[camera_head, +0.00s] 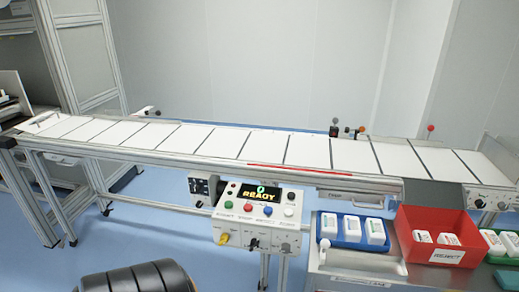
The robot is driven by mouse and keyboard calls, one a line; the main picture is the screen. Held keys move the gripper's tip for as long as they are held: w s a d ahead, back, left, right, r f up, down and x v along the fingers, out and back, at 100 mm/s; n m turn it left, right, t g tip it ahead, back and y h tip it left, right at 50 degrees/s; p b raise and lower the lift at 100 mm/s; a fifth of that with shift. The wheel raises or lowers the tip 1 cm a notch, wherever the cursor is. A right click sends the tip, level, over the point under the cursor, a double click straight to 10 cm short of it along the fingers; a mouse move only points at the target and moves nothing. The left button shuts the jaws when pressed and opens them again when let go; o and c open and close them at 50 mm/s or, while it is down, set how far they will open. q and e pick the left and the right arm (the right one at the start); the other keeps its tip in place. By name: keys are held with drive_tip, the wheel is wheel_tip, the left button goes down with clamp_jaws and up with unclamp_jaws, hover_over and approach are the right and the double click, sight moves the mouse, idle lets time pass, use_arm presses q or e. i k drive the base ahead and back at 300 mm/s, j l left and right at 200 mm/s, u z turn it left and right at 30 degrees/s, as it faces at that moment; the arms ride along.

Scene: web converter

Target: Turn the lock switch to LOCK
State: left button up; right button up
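A white control box (258,215) stands in front of the conveyor, with a dark display reading "READY" in yellow. Neither of my grippers is in view.
A long conveyor (240,143) with white panels runs across the view. A small box with dark knobs (203,187) hangs under it. At right, a blue tray (343,240), a red bin (437,215) and a green tray (502,257) hold white items. Blue floor shows left of the control box.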

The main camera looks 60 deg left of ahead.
sight(225, 238)
drive_tip(key=u, duration=1.65)
